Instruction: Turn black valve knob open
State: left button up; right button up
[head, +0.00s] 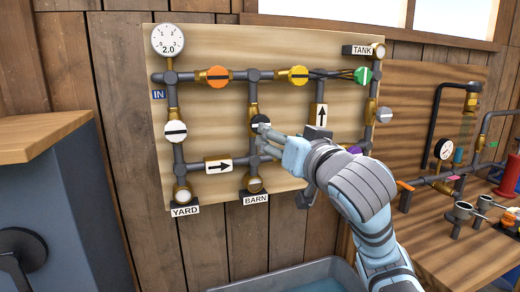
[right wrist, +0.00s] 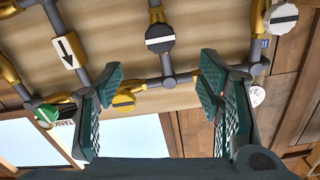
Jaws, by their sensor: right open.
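The black valve knob (head: 259,121) is on the vertical pipe above the BARN outlet, in the middle of the board. It has a white stripe that looks roughly level, and its lower right part is hidden by my gripper in the head view. In the right wrist view the black knob (right wrist: 160,38) shows whole, in the gap between the finger lines but above the tips. My right gripper (head: 268,140) is at the knob's lower right in the head view. In the right wrist view its fingers (right wrist: 157,78) are wide apart and hold nothing. My left gripper is not in view.
Orange (head: 218,76), yellow (head: 298,75), green (head: 362,75) and white (head: 175,131) knobs sit on the same pipes. A gauge (head: 168,41) is at the top left. A blue basin (head: 320,281) lies below, and a wooden bench with pipework (head: 450,215) stands at right.

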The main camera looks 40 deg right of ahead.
jog(key=p+x, duration=0.8)
jog(key=x, duration=0.7)
jog(key=shift+r, duration=0.1)
jog(key=shift+s, duration=0.15)
jog(key=c, duration=1.2)
